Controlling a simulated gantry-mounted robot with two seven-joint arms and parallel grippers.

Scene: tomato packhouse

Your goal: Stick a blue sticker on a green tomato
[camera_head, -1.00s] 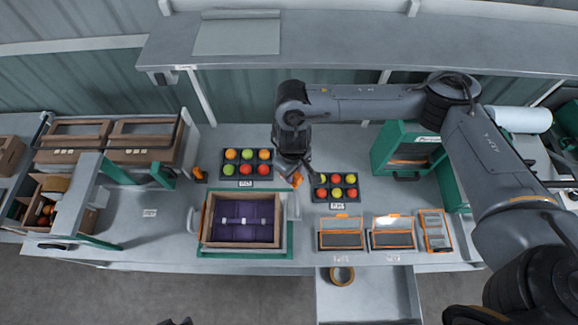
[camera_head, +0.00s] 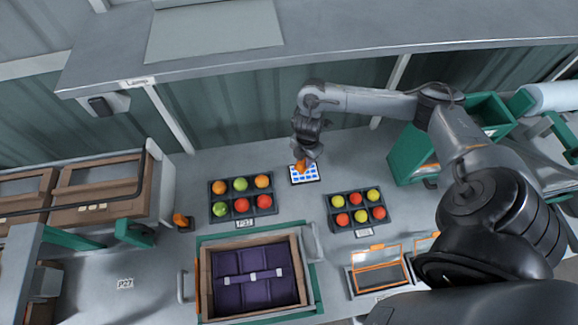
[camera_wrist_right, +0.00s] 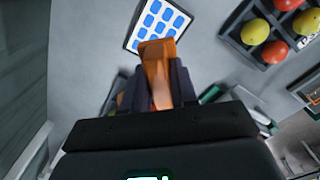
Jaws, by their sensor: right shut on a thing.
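A white sheet of blue stickers (camera_head: 312,179) lies on the bench between two tomato trays; it also shows in the right wrist view (camera_wrist_right: 143,42). My right gripper (camera_head: 303,158) is shut on an orange tool (camera_wrist_right: 157,66). The tool's tip is over the sheet's near edge in the wrist view; I cannot tell whether it touches. Two green tomatoes, one in the back middle (camera_head: 240,184) and one at the front left (camera_head: 221,208), sit in the left black tray (camera_head: 231,199) with orange and red ones. My left gripper is out of view.
The right black tray (camera_head: 350,208) holds yellow and red tomatoes. A crate with a purple insert (camera_head: 292,246) stands in front. Another orange item (camera_head: 180,219) stands left of the left tray. Orange-framed boxes (camera_head: 378,268) lie front right. A shelf (camera_head: 330,40) overhangs the back.

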